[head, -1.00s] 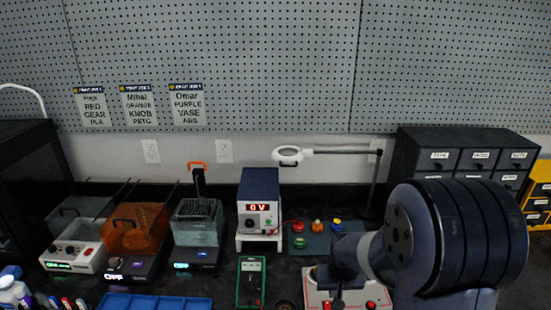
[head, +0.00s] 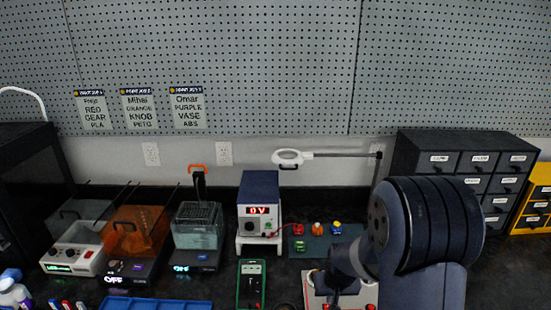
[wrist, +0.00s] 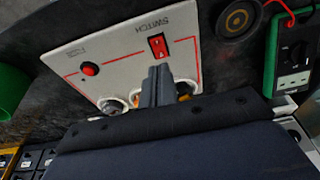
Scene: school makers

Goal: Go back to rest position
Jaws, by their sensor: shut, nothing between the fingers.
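My gripper (wrist: 158,84) shows in the wrist view with its two fingers together and nothing between them. It is over a white panel box (wrist: 125,50) marked SWITCH, which has a red rocker switch (wrist: 157,46) and a red button (wrist: 89,69). The fingers hide part of the box's near edge; whether they touch it I cannot tell. In the head view my arm hides part of the same box (head: 318,291) at the bottom right of centre, and the fingertips are not clear there.
A power supply (head: 259,199) reading 0 V stands left of my arm, with a green multimeter (head: 251,284) in front. Several tanks and devices stand at the left, with a blue tray (head: 155,304) below. A dark drawer cabinet (head: 420,162) stands behind my arm at the right.

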